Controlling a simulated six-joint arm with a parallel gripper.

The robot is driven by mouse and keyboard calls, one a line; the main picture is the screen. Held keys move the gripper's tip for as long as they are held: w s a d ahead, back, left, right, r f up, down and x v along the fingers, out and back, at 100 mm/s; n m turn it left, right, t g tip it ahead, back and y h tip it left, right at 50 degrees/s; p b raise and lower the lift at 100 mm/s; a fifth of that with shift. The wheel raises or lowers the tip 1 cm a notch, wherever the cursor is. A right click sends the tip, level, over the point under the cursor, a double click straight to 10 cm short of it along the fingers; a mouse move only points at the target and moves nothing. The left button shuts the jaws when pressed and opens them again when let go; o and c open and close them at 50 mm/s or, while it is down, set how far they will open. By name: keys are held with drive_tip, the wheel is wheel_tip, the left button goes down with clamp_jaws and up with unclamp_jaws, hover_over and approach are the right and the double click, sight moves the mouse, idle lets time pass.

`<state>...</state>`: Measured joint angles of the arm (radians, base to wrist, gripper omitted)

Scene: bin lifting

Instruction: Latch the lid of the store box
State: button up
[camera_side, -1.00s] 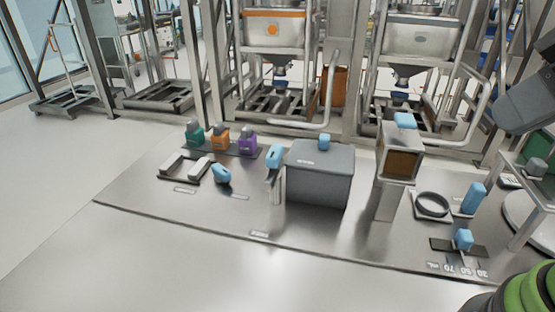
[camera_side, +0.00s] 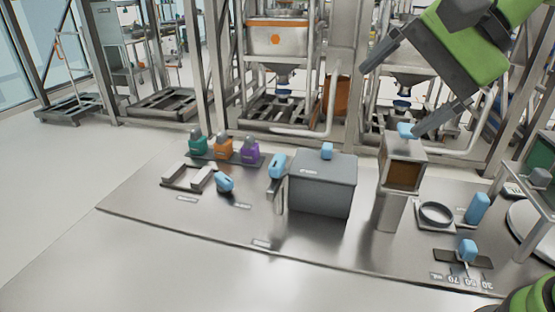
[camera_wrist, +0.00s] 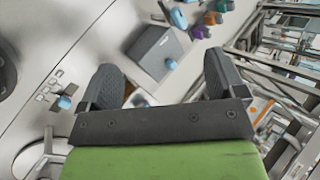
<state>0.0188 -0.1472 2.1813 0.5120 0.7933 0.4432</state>
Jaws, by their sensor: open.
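The grey store box (camera_side: 320,190) stands near the middle of the metal plate in the side view. Its lid (camera_side: 322,163) lies on top and looks closed, with a blue knob (camera_side: 327,151) at its back. A blue handle (camera_side: 277,166) on a grey upright sits at the box's left side; I cannot tell whether it engages the lid. My gripper (camera_side: 392,100) is open and empty, high at the right, above and right of the box. In the wrist view, the box (camera_wrist: 153,45) shows beyond the open fingers (camera_wrist: 162,78).
A grey post with an open-fronted housing (camera_side: 403,174) and blue top stands right of the box, close under my lower finger. Teal, orange and purple bottles (camera_side: 223,148) stand at back left. A black ring (camera_side: 436,213) and blue block (camera_side: 477,208) are at right.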

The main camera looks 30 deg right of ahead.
drive_tip(key=w+f+m+y, duration=0.1)
drive_tip(key=w+f+m, duration=0.5)
drive_tip(key=w+m, duration=0.3)
drive_tip(key=m, duration=0.5)
approach(278, 159)
drive_tip(key=x, duration=1)
drive_tip(key=c, duration=0.9)
